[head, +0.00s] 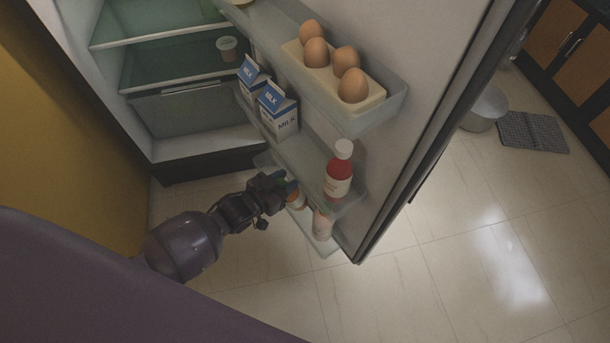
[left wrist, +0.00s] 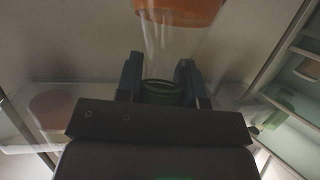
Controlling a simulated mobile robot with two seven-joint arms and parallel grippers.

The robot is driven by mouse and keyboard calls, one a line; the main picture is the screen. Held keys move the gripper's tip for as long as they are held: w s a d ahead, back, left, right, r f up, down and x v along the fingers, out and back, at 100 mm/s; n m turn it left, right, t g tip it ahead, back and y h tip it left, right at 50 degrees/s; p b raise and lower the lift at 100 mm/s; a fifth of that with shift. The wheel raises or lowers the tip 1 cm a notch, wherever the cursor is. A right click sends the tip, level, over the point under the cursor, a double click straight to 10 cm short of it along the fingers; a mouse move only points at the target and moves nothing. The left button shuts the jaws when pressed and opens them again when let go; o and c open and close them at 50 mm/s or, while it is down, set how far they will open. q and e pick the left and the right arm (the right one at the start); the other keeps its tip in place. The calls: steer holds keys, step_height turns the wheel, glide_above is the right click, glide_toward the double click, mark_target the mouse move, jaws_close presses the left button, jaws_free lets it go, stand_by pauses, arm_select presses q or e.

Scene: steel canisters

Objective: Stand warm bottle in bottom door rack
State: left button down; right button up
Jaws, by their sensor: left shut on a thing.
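My left gripper (head: 284,187) is at the bottom door rack (head: 328,249), beside the open fridge door. It is shut on a bottle, which the fingers mostly hide in the head view. In the left wrist view a round green part of this bottle (left wrist: 161,93) shows between the two fingers (left wrist: 160,80). I cannot tell whether the bottle touches the rack floor. An orange-and-white container (head: 297,200) is close to the fingertips. A pale container with a salmon-coloured top (head: 322,225) stands near the rack's outer end. My right gripper is not in view.
The middle door rack above holds two milk cartons (head: 278,109) and a red bottle with a white cap (head: 339,172). Eggs (head: 353,86) sit in the top door rack. A small cup (head: 226,48) stands inside the fridge.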

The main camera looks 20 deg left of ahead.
arm_select(q)
steer(key=shift+g, duration=0.3)
steer(key=w+f+b, duration=0.1)
steer(key=w+d+f, duration=0.1)
steer(key=f, duration=0.1)
steer(key=w+f+b, duration=0.1)
steer(key=f, duration=0.1)
steer(key=shift+w+d+b, duration=0.2)
steer(key=shift+b, duration=0.1)
steer(key=shift+w+f+y, duration=0.1)
steer(key=shift+w+y, duration=0.1)
steer(key=shift+y, duration=0.1)
steer(key=shift+w+d+r+g, duration=0.15)
steer(key=shift+w+d+g, duration=0.05)
steer(key=shift+w+g, duration=0.2)
steer(key=shift+w+d+r+g, duration=0.1)
steer(key=shift+w+d+g, duration=0.05)
steer(key=shift+w+g, duration=0.2)
steer(key=shift+w+d+f+g+y+b, duration=0.3)
steer(key=shift+w+f+g+y, duration=0.15)
steer(key=shift+w+f, duration=0.3)
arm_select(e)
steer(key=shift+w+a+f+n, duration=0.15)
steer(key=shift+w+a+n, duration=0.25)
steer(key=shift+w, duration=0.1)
